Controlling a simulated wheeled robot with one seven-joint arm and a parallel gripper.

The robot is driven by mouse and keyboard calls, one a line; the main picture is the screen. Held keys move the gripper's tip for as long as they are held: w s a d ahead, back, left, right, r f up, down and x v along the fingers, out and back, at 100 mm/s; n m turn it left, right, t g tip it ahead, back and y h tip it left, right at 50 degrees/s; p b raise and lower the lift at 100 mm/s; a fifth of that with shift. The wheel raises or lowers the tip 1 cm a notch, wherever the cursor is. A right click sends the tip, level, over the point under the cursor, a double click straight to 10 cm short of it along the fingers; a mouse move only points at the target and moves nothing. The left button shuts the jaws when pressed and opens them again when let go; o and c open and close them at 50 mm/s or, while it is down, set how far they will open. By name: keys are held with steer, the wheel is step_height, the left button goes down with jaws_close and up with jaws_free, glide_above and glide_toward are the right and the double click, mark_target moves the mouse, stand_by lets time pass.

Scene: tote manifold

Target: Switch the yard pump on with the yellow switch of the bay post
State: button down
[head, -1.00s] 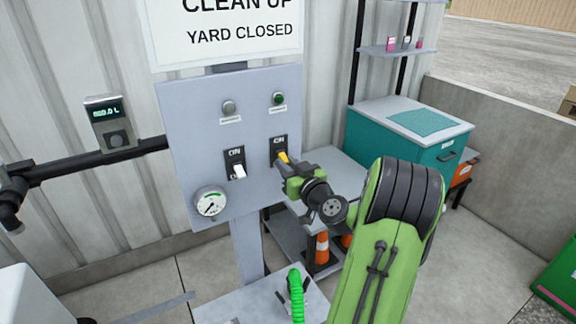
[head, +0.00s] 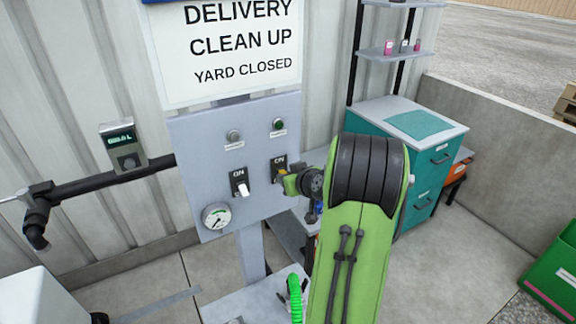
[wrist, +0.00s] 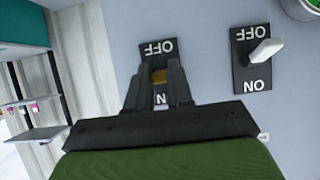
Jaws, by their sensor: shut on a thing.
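The bay post's grey panel (head: 215,165) faces me in the head view. Its yellow switch (wrist: 159,76) sits between my fingertips in the wrist view, between its OFF and ON labels. My gripper (head: 286,181) is shut on it. The fingers hide most of the lever, so I cannot tell which way it is set. A white switch (head: 243,189) is to the left in the head view, its lever away from ON; it also shows in the wrist view (wrist: 266,51). Above the switches are a grey lamp (head: 234,136) and a green lamp (head: 278,124).
A dial gauge (head: 216,217) is at the panel's lower left. A black pipe (head: 110,177) and a small display box (head: 124,145) are left of the panel. A teal cabinet (head: 440,165) stands behind my arm on the right. A green hose (head: 295,297) rises below the panel.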

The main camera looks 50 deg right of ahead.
steer(key=g+p, duration=0.1)
steer(key=p, duration=0.1)
steer(key=r+g+y+p, duration=0.1)
steer(key=g+p, duration=0.1)
steer(key=r+g+p, duration=0.1)
steer(key=p, duration=0.1)
steer(key=shift+w+d+p, duration=0.15)
steer(key=shift+w+p, duration=0.15)
steer(key=shift+p, duration=0.1)
steer(key=shift+g+y, duration=0.3)
steer(key=c, duration=1)
jaws_free()
steer(key=shift+f, duration=0.1)
steer(key=v, duration=1.5)
steer(key=shift+s+r, duration=0.3)
